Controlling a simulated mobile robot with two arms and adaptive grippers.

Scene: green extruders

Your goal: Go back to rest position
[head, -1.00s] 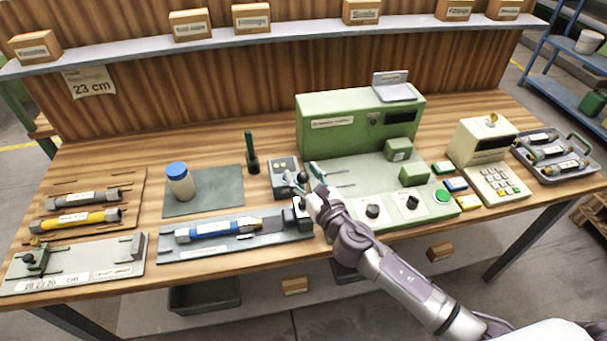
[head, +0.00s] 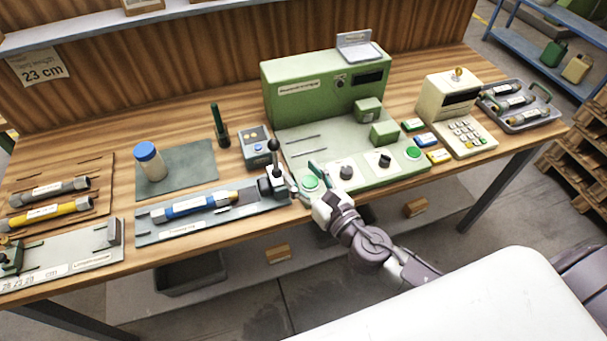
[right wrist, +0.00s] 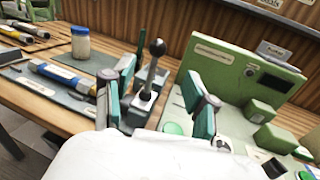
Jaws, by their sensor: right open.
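My right gripper (head: 308,184) is at the front edge of the workbench (head: 200,265), beside a black-knobbed lever (head: 273,165). In the right wrist view its two teal-padded fingers (right wrist: 158,108) stand wide apart, with the lever (right wrist: 150,75) showing between and beyond them. The fingers hold nothing that I can see. The blue extruder (head: 190,207) lies on a grey fixture (head: 150,236) left of the lever. My left gripper is in neither view.
A green machine (head: 320,92) with knobs and green buttons stands behind and right of the gripper. A blue-lidded jar (head: 150,165) stands on a mat. A beige keypad device (head: 447,97) and a tray of parts (head: 535,115) are farther right. The floor before the bench is clear.

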